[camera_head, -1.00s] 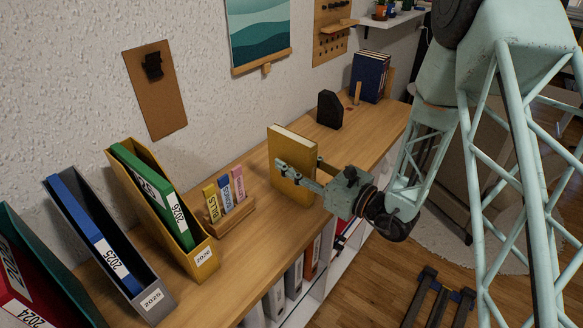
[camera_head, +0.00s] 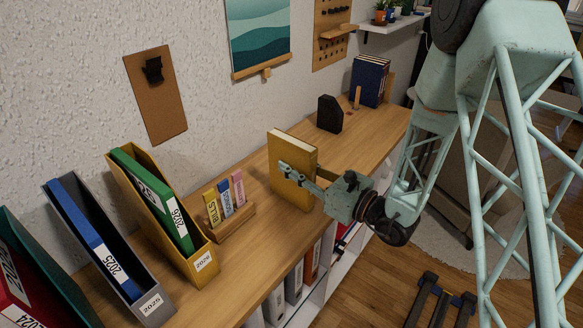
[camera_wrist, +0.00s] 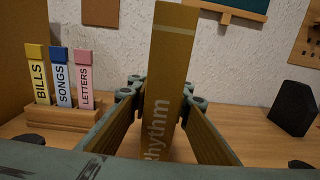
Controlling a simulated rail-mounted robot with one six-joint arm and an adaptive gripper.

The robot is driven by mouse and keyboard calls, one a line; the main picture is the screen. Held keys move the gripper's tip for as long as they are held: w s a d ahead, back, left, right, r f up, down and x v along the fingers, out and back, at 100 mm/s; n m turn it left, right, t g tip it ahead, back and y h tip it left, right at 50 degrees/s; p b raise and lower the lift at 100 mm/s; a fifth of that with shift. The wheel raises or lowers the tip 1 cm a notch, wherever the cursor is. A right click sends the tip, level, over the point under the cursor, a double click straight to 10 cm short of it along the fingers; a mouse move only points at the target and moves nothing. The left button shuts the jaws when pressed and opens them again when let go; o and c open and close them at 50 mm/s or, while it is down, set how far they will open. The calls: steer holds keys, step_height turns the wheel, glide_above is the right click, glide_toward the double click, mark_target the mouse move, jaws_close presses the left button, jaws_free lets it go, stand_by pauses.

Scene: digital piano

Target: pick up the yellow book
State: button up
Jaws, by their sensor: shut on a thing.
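The yellow book (camera_head: 296,162) stands upright on the wooden desk in the head view, its pale page edges facing up. In the wrist view the yellow book (camera_wrist: 170,80) stands between my fingers, with part of the word "Rhythm" on its spine. My gripper (camera_head: 299,180) reaches it from the front right, one finger across its left face. The gripper also shows in the wrist view (camera_wrist: 163,95), with fingertips on both sides of the book, shut on it. The far finger is mostly hidden behind the book in the head view. The book's bottom appears to be at the desk surface.
A wooden holder (camera_head: 234,222) with labelled tabs stands left of the book, beside a yellow file box (camera_head: 201,268). A black bookend (camera_head: 329,114) and blue books (camera_head: 369,80) stand further back. The desk (camera_head: 370,133) is clear between the book and bookend.

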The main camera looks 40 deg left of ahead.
steer(key=shift+r+p, duration=0.4)
steer(key=shift+r, duration=1.05)
steer(key=s+d+r, duration=0.1)
steer(key=s+d, duration=0.2)
steer(key=d, duration=0.4)
steer(key=s+d+r+p, duration=0.1)
steer(key=s+d, duration=0.2)
steer(key=d, duration=0.4)
steer(key=shift+s+d+p, duration=0.15)
steer(key=shift+d+p, duration=0.15)
steer(key=shift+d, duration=0.05)
